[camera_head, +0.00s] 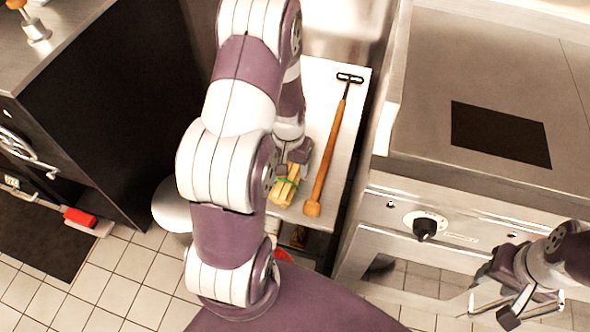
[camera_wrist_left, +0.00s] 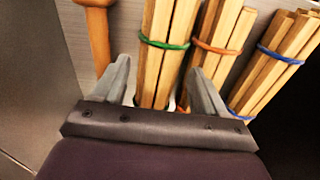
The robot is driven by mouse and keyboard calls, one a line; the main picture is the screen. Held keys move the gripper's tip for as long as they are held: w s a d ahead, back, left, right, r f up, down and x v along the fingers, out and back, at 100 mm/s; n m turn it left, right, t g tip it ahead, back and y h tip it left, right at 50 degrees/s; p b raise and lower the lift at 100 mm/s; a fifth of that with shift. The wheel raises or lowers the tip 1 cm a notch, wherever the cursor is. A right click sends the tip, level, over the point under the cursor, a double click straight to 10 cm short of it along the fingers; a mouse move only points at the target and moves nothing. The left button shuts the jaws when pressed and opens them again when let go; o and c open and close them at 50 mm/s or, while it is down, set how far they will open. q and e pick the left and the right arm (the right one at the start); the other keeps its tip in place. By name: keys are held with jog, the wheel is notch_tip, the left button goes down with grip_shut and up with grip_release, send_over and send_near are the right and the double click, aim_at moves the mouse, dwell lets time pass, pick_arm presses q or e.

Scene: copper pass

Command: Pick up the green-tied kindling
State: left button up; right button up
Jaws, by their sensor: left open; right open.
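The green-tied kindling (camera_wrist_left: 163,42) is a bundle of pale wooden sticks with a green band. In the left wrist view it lies between the two fingers of my left gripper (camera_wrist_left: 158,75), which is open, with a visible gap on its left side. In the head view the kindling (camera_head: 284,190) lies near the front end of a narrow metal shelf (camera_head: 345,95), with my left gripper (camera_head: 294,158) right at it and my arm hiding much around it. My right gripper (camera_head: 515,303) is open and empty at the lower right, far from the kindling.
An orange-tied bundle (camera_wrist_left: 217,45) lies close to the right finger, and a blue-tied bundle (camera_wrist_left: 278,55) lies further right. A long wooden-handled tool (camera_head: 332,150) lies beside the kindling. A steel cooker (camera_head: 480,170) stands right of the shelf.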

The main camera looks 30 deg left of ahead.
aim_at(290, 177)
pick_arm(q)
jog(key=f, duration=0.1)
jog(key=s+f, duration=0.1)
jog(key=d+f+b, duration=0.1)
jog(key=shift+s+f, duration=0.15)
jog(key=shift+f, duration=0.25)
jog(key=shift+w+a+f, duration=0.4)
jog(key=shift+a+f, duration=0.05)
jog(key=shift+a, duration=0.2)
jog(key=shift+c, duration=1.2)
jog(key=shift+d+r, duration=0.2)
jog(key=shift+r, duration=0.1)
jog(key=c, duration=0.6)
